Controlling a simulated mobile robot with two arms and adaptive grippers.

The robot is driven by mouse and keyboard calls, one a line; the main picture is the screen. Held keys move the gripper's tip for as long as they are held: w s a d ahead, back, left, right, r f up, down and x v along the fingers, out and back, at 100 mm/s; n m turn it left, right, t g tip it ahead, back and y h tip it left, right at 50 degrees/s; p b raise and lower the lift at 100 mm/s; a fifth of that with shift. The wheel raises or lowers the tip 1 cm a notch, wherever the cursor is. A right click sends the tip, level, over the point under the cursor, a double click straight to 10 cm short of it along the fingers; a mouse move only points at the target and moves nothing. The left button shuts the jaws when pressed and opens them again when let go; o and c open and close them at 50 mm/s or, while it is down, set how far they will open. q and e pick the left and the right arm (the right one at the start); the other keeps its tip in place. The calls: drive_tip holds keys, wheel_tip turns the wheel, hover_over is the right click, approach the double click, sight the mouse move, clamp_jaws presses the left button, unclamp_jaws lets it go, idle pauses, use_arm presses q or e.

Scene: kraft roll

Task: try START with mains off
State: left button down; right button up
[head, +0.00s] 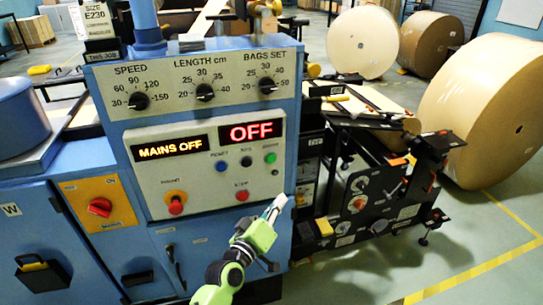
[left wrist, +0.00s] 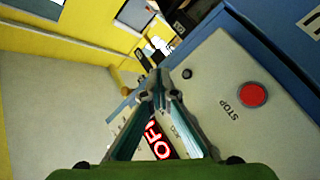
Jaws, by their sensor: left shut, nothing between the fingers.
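The blue machine's pale control panel (head: 205,165) shows MAINS OFF (head: 170,148) and OFF (head: 251,132) on its displays. A green button (head: 270,157), whose label is too blurred to read, sits at the panel's right, beside a black button (head: 246,162) and a blue one (head: 221,167). The red STOP button (head: 242,195) is below and also shows in the left wrist view (left wrist: 252,94). The red mains knob (head: 99,207) is on an orange plate. My left gripper (head: 278,203) is shut and empty, below the green button; its fingertips (left wrist: 160,92) meet in the wrist view. My right gripper is not in view.
A red mushroom button (head: 175,203) is on the panel's lower left. Three dials (head: 204,92) line the upper panel. Black mechanism parts (head: 360,195) stand to the right of the panel. Large kraft rolls (head: 490,110) stand at the right. The floor at lower right is clear.

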sight(271, 159)
use_arm(q)
drive_tip(key=shift+t+h, duration=0.4)
drive_tip(key=r, duration=0.3)
drive_tip(key=d+r, duration=0.1)
drive_tip(key=r, duration=0.1)
drive_tip(key=shift+w+r, duration=0.1)
drive_tip(key=shift+r, duration=0.1)
drive_tip(key=shift+a, duration=0.1)
drive_tip(key=w+a+b, duration=0.1)
drive_tip(key=w, duration=0.1)
drive_tip(key=w+b, duration=0.2)
drive_tip(key=w, duration=0.1)
drive_tip(key=w+a+b, duration=0.1)
drive_tip(key=w+b, duration=0.1)
drive_tip(key=w, duration=0.1)
drive_tip(key=shift+w+a+f, duration=0.1)
drive_tip(key=shift+w+a, duration=0.15)
drive_tip(key=shift+a, duration=0.1)
drive_tip(key=shift+b, duration=0.3)
drive_tip(key=shift+w+a+b, duration=0.1)
drive_tip(key=shift+w+b, duration=0.2)
drive_tip(key=shift+w, duration=0.05)
